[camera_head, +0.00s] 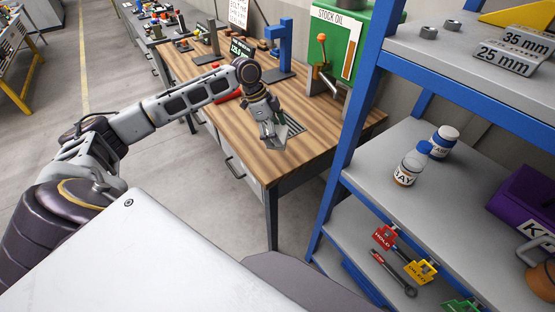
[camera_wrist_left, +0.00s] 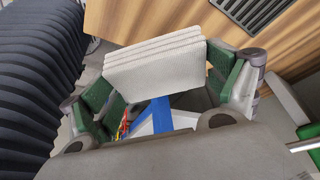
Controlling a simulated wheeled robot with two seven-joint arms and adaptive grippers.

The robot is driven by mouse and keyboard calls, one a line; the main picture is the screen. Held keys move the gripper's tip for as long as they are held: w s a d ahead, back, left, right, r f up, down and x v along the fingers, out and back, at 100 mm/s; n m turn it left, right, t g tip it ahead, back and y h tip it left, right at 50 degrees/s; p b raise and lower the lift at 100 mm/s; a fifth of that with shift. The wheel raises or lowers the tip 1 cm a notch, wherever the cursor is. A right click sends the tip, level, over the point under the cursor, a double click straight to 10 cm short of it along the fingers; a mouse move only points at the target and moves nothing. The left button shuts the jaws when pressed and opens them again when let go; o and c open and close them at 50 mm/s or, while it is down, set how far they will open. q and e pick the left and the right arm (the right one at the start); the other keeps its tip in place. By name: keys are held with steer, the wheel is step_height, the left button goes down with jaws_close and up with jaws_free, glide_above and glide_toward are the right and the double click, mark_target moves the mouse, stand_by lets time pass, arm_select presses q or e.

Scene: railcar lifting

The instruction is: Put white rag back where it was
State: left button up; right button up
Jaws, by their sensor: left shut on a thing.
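The white rag (camera_wrist_left: 155,62) is a folded, layered, ribbed cloth between the green-padded fingers of my left gripper (camera_wrist_left: 165,82) in the left wrist view. The gripper is shut on it. In the head view my left gripper (camera_head: 268,122) is over the front part of the wooden workbench (camera_head: 205,88), beside a dark slotted grate (camera_head: 293,127). A pale bit of the rag (camera_head: 272,144) shows at the fingertips. I cannot tell whether the rag touches the bench top. My right gripper is not in view.
A green stock oil container (camera_head: 338,45) and a blue stand (camera_head: 282,48) are at the back of the bench. A blue-framed shelf (camera_head: 350,130) stands close on the right, with two jars, a purple box and tagged tools. Bare wood lies left of the gripper.

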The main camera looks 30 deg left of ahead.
arm_select(q)
steer(key=shift+f, duration=2.5)
steer(key=shift+f+p, duration=0.4)
steer(key=shift+f, duration=2.1)
steer(key=o, duration=0.8)
steer(key=shift+f, duration=0.1)
steer(key=shift+c, duration=0.2)
steer(key=b+v, duration=0.1)
steer(key=v, duration=1.1)
